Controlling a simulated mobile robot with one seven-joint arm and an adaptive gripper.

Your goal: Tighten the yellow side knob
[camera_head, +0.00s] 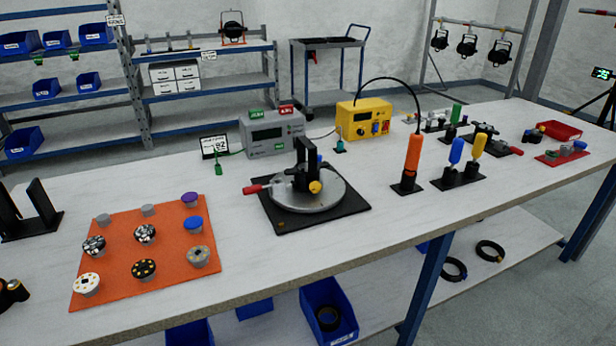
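The yellow side knob (315,187) is on the near side of a black upright bracket (305,160). The bracket stands on a round silver turntable plate (330,198) set on a black square base (350,222), near the middle of the workbench. A clamp with a red handle (256,188) reaches in from the left of the plate. A small blue part shows behind the bracket. How tight the knob is cannot be told from this view. My gripper is not in view.
The workbench (240,283) holds an orange mat (115,226) with several round parts at left. Behind the fixture are a grey meter box (272,132) and a yellow box (364,119) with a cable. Upright tools, including an orange-handled one (413,150), stand to the right. The bench front before the fixture is clear.

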